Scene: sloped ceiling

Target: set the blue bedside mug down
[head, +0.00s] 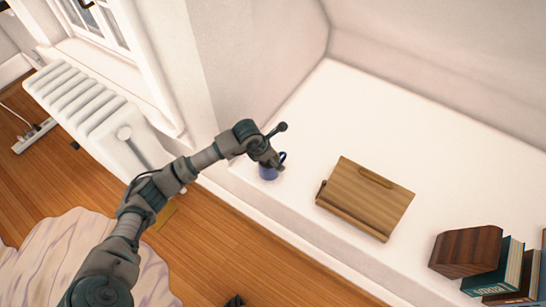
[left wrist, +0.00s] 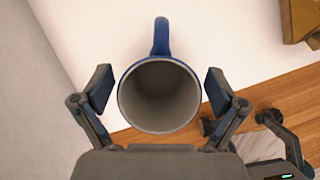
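The blue mug (head: 268,173) stands on the white ledge (head: 305,130), near its front left corner. In the left wrist view I look down into the mug's grey inside (left wrist: 160,95), with its blue handle (left wrist: 161,36) pointing to the top of the picture. My left gripper (head: 272,160) is at the mug. In the wrist view its fingers (left wrist: 159,90) are on either side of the mug, with a thin gap on each side. A small dark part at the bottom edge of the head view may be my right gripper (head: 235,300); its fingers cannot be made out.
A wooden slanted stand (head: 365,197) lies to the right of the mug on the ledge. A wooden block (head: 466,251) and several books (head: 497,270) stand at the far right. A wall rises behind the mug. A white radiator (head: 95,110) is at left.

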